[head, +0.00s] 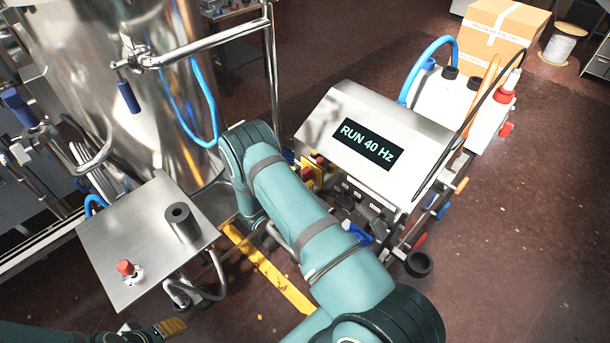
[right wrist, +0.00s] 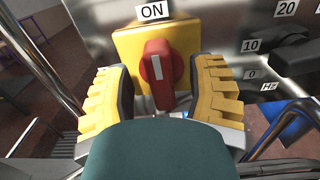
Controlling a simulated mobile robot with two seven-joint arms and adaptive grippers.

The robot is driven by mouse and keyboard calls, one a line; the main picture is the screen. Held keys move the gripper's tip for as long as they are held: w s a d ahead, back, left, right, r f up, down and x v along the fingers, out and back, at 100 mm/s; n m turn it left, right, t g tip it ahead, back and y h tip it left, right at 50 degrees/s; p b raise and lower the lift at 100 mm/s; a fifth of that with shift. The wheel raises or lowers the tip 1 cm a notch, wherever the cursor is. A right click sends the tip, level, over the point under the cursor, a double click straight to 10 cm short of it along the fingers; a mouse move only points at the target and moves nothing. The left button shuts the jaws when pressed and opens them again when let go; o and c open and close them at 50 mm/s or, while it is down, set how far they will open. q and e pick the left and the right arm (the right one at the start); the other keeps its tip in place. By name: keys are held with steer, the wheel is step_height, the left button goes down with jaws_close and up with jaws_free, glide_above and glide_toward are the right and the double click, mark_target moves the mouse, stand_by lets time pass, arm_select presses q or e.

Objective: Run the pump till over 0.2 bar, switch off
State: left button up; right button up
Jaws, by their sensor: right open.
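The pump's control box (head: 375,145) has a sloped steel top, and its display (head: 368,145) reads "RUN 40 Hz". In the right wrist view a red rotary switch (right wrist: 158,72) sits on a yellow plate (right wrist: 127,45). The switch's white mark stands nearly upright, below the label "ON" (right wrist: 152,11). My right gripper (right wrist: 163,82) is open, with one yellow finger on each side of the switch; I cannot tell whether they touch it. My left gripper (head: 160,330) shows only partly at the bottom left. No pressure reading shows.
A dark dial (right wrist: 296,58) marked 0, 10, 20 and Hz is right of the switch. A steel tank (head: 125,80) stands at the left. Bare floor lies at the right.

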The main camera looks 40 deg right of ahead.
steer(key=shift+w+d, duration=0.1)
steer(key=shift+d, duration=0.75)
steer(key=shift+c, duration=0.4)
jaws_close()
